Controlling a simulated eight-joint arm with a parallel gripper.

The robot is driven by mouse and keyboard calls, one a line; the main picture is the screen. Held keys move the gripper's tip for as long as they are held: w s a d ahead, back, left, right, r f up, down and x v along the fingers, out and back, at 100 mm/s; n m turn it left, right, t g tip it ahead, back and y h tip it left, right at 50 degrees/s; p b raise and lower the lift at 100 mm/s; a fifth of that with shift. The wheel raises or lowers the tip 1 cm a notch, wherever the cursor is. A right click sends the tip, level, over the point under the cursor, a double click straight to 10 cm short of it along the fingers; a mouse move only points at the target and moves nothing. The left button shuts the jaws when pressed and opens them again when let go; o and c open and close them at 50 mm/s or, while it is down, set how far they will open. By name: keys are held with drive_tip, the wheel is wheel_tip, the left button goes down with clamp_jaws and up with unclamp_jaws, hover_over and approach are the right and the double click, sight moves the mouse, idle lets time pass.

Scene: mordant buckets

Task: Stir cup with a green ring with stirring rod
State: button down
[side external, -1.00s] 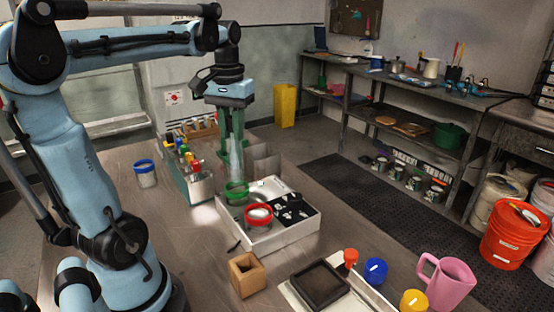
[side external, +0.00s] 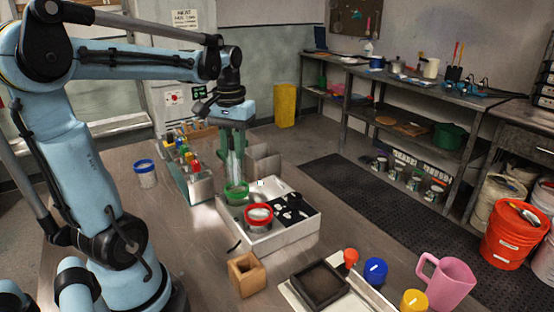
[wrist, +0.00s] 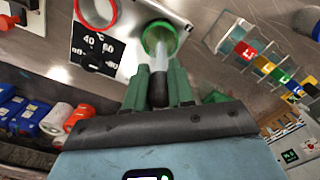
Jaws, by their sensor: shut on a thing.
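The cup with a green ring (side external: 236,192) stands on the left part of a white hotplate-like box (side external: 284,236). Its ring and opening also show in the wrist view (wrist: 160,36). My gripper (side external: 234,152) is above this cup and points down. It is shut on the pale, see-through stirring rod (side external: 234,170), which hangs close to upright. In the wrist view, my gripper's fingers (wrist: 159,84) hold the rod (wrist: 164,58), and its far end appears inside the green ring. The rod's tip and its depth in the cup are hard to make out.
A cup with a red ring (side external: 258,214) stands right beside the green one. A rack with coloured tops (side external: 200,186) is close on the left, and a blue-ringed cup (side external: 146,176) stands farther left. A wooden block (side external: 246,276) is in front.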

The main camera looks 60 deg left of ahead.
sight(235, 170)
drive_tip(key=shift+f, duration=3.2)
